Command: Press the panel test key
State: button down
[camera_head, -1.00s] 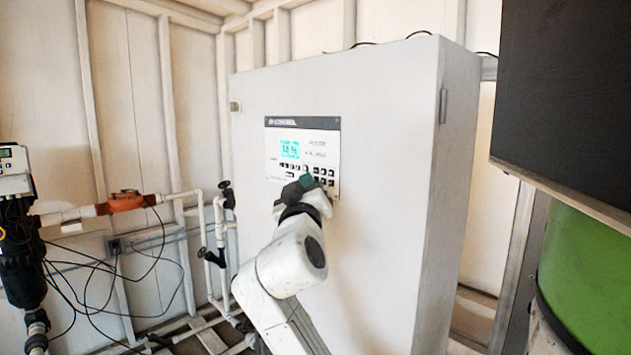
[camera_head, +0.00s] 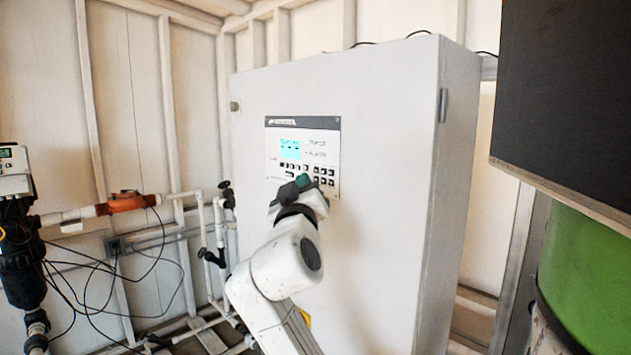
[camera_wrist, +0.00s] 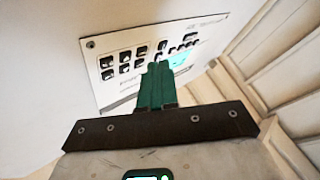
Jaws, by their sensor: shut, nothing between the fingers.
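The control panel (camera_head: 322,150) is on the front of a white cabinet. It has a lit cyan display and rows of small dark keys (camera_head: 322,176). The key labels are too small to read, so I cannot tell which is the test key. My gripper (camera_head: 304,181) is shut and empty, with green fingers at the lower keys of the panel. In the wrist view the fingertips (camera_wrist: 158,66) overlap the lower edge of the key rows on the panel (camera_wrist: 112,85). I cannot tell whether they touch a key. The fingers hide part of the panel.
The white cabinet (camera_head: 390,200) fills the middle. Pipes with an orange fitting (camera_head: 125,202) and loose black cables (camera_head: 95,265) are at left. A dark board (camera_head: 570,90) and a green cylinder (camera_head: 585,265) stand at right.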

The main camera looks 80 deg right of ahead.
jog(key=w+a, duration=0.1)
jog(key=a, duration=0.2)
jog(key=w+a, duration=0.1)
jog(key=shift+w+a, duration=0.15)
jog(key=shift+w, duration=0.15)
dwell(0.4)
dwell(0.7)
jog(key=w+a+f+n+t+y, duration=0.15)
jog(key=a+f+y, duration=0.25)
jog(key=f, duration=0.7)
jog(key=w+a+f+n+y, duration=0.2)
jog(key=a+f+y, duration=0.2)
jog(key=f, duration=0.6)
jog(key=w+a+f+n+t+y, duration=0.15)
jog(key=a+f+y, duration=0.25)
jog(key=f, duration=0.7)
jog(key=s+a+f+n+g+y, duration=0.2)
jog(key=s+a+f+g+y, duration=0.1)
jog(key=s+a+f, duration=0.5)
jog(key=s+a+f+n+g+y, duration=0.2)
jog(key=s+a+f+y, duration=0.3)
jog(key=s+a+f, duration=0.4)
notch_tip(320, 180, down, 4)
jog(key=shift+a+f+n+g+y, duration=0.15)
jog(key=shift+a+n+g+y, duration=0.2)
jog(key=shift+g, duration=0.35)
